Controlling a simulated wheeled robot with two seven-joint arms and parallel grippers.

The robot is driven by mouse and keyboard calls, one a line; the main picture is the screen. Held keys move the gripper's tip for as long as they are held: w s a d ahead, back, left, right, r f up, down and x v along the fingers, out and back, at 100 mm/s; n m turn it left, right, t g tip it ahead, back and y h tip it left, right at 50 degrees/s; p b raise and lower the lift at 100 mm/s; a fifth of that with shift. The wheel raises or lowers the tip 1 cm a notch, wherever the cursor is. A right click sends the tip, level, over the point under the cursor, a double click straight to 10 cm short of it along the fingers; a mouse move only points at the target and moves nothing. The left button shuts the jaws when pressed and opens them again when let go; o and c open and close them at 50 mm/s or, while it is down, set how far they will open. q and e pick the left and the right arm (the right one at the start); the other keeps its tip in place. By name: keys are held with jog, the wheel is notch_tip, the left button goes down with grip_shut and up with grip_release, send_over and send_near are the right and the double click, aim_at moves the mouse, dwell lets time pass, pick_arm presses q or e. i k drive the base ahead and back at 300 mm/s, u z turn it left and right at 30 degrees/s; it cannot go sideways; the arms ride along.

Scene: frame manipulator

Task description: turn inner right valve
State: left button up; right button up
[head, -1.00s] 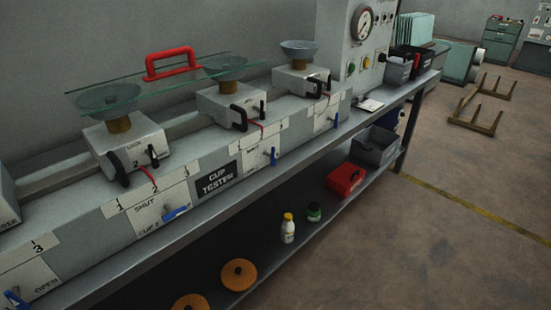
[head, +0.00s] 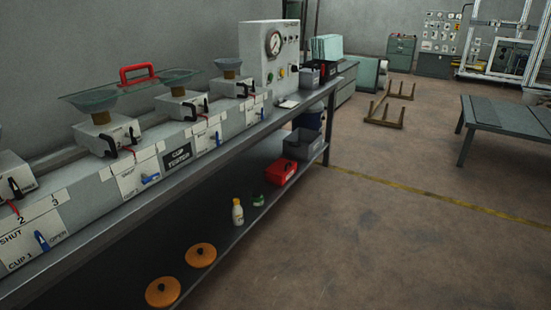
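A long grey cup tester bench (head: 90,205) runs from the lower left toward the back. Its front panels carry small valves with blue handles: one at the near end (head: 42,240), one left of the dark "CUP TESTER" label (head: 178,157), with its handle (head: 150,179) slanting, and one right of the label (head: 217,139). A further panel (head: 256,108) lies toward the far end; its handle is too small to read. Grey units with black levers and cups (head: 180,78) stand on top. Neither of my grippers is in view.
A glass plate with a red handle (head: 138,73) lies across the cups. A gauge cabinet (head: 270,52) stands at the far end. The lower shelf holds orange discs (head: 200,255), a bottle (head: 238,212) and a red box (head: 281,171). Open floor is right; a low table (head: 505,118) stands beyond.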

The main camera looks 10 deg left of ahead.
aim_at(217, 139)
jog(key=u, duration=1.15)
jog(key=i, duration=1.1)
jog(key=u, duration=0.05)
